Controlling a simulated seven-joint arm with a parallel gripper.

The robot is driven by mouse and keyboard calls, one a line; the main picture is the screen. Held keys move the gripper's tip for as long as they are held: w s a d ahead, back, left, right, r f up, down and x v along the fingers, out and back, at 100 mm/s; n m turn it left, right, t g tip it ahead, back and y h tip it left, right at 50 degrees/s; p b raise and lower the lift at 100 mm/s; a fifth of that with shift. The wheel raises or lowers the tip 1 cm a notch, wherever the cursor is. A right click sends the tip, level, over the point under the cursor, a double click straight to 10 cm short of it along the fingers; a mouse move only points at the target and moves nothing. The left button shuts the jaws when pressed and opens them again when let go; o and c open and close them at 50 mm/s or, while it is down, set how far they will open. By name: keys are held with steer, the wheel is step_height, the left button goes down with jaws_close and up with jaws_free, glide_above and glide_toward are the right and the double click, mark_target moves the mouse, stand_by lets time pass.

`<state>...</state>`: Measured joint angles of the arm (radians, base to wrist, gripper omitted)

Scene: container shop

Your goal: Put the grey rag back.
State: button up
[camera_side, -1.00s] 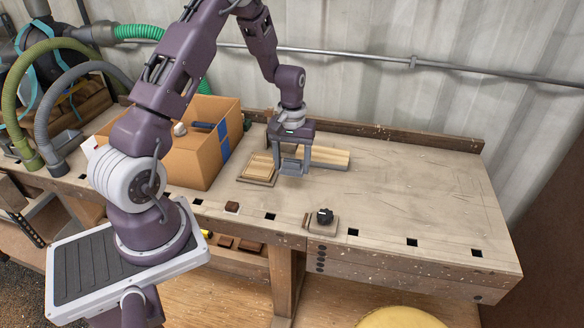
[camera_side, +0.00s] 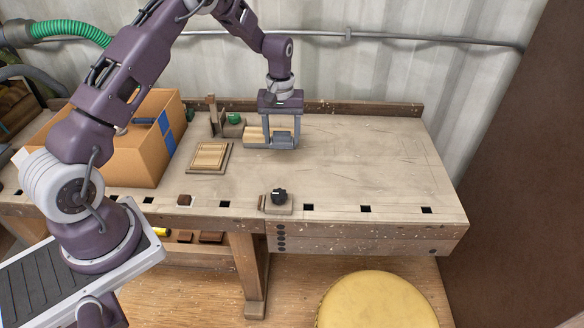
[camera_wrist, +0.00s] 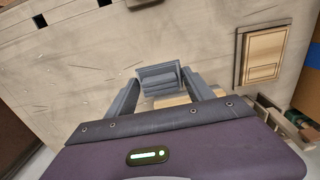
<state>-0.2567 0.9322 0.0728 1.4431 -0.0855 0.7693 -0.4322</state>
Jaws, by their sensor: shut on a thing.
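My gripper (camera_side: 282,144) is shut on a small folded grey cloth, the grey rag (camera_side: 283,137). The rag also shows between the fingers in the wrist view (camera_wrist: 160,78). The gripper points down over the back middle of the workbench (camera_side: 360,165). It is just right of a pale wooden block (camera_side: 256,134), which it partly hides. I cannot tell whether the rag touches the bench or hangs a little above it.
A framed wooden panel (camera_side: 210,157) lies left of the gripper. Behind it are a wooden upright (camera_side: 213,115) and a green item (camera_side: 234,118). A cardboard box (camera_side: 135,150) stands at the left. A black knob (camera_side: 279,196) sits at the front edge. The bench's right side is clear.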

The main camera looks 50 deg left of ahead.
mark_target(298, 169)
steer(key=w+d+f, duration=0.1)
steer(key=f, duration=0.2)
steer(key=w+d+f, duration=0.1)
steer(key=f, duration=0.2)
steer(key=w+d+f, duration=0.1)
steer(key=f, duration=0.2)
steer(key=shift+w+d+f, duration=0.1)
steer(key=shift+w, duration=0.05)
steer(key=shift+f, duration=0.1)
steer(key=o, duration=1.3)
